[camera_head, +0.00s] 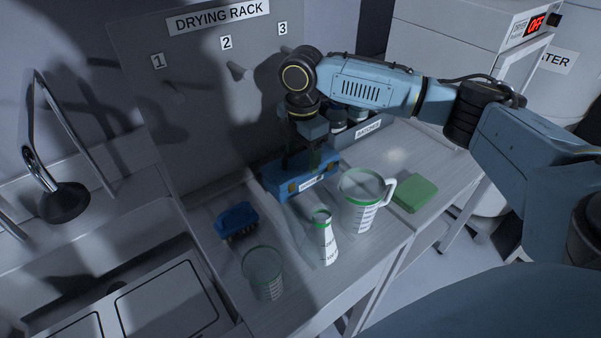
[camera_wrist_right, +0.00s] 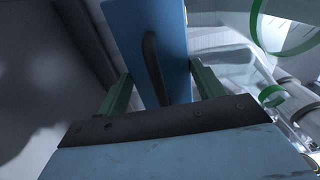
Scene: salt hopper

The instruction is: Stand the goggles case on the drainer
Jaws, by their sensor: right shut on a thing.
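The goggles case appears to be the blue box (camera_head: 304,184) with a white label and yellowish patches on its front. It is at the foot of the drying rack panel, and I cannot tell whether it touches the surface below. My right gripper (camera_head: 312,156) is above it, shut on it. In the right wrist view the case (camera_wrist_right: 176,35), with a black handle strip, is between the green fingers of the gripper (camera_wrist_right: 160,88). The drainer seems to be the pale worktop (camera_head: 222,268) beside the sink; I cannot pick out its edges. My left gripper is not in view.
A clear jug (camera_head: 358,212), a flask (camera_head: 325,243) and a beaker (camera_head: 264,277) stand in front of the case. A blue brush (camera_head: 236,219) lies left, a green block (camera_head: 415,194) right. The pegged drying rack panel (camera_head: 200,100) rises behind. A tap (camera_head: 50,150) stands far left.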

